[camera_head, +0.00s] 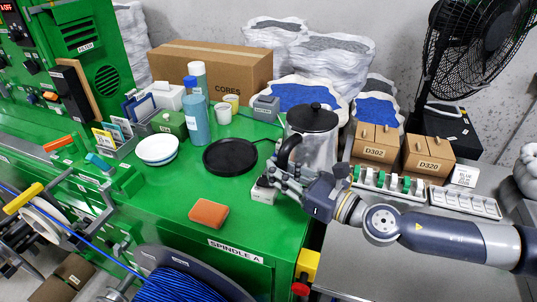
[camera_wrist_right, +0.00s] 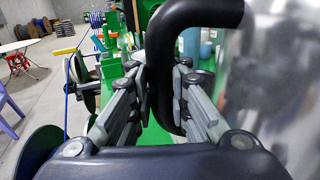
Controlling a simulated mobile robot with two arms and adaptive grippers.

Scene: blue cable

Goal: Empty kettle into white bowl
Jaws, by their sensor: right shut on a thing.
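The kettle (camera_head: 318,146) is a metal body with a black lid and a black handle. It stands upright at the right edge of the green bench; I cannot tell whether its base touches the surface. My right gripper (camera_head: 284,178) is shut on the kettle's black handle, which passes between the fingers in the right wrist view (camera_wrist_right: 194,60). The white bowl (camera_head: 157,152) sits on the green bench left of the round black tray. It looks white with a blue band. My left gripper is not in view.
The round black tray (camera_head: 230,157) lies between bowl and kettle. A blue bottle (camera_head: 196,121) stands behind the bowl. An orange sponge (camera_head: 208,213) lies in front. A cardboard box (camera_head: 211,68) and cups are at the back.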

